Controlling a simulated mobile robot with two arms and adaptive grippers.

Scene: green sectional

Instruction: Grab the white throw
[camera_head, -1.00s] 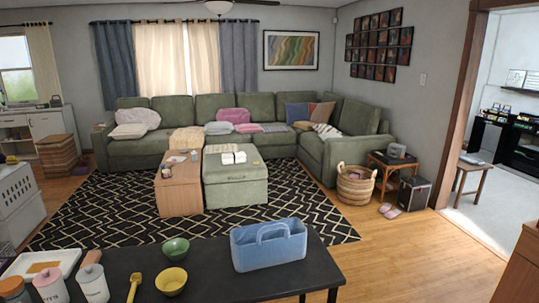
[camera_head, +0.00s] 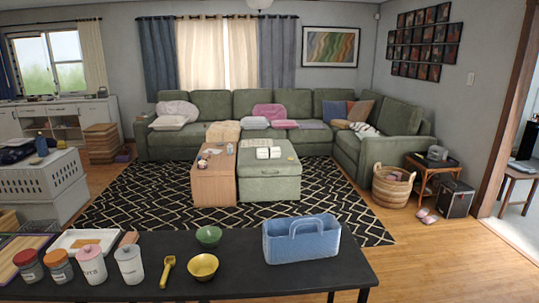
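A white, dark-striped cloth (camera_head: 364,129) lies draped near the corner of the green sectional (camera_head: 245,142), beside the blue and brown cushions. I cannot tell for sure which of the two is the white throw. Neither of my grippers shows in this view.
A black table (camera_head: 225,247) with a blue caddy (camera_head: 301,239), bowls and jars stands close in front. A wooden chest (camera_head: 213,184) and green ottoman (camera_head: 268,182) stand before the sofa. A basket (camera_head: 391,185) is at right. Floor right of the table is clear.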

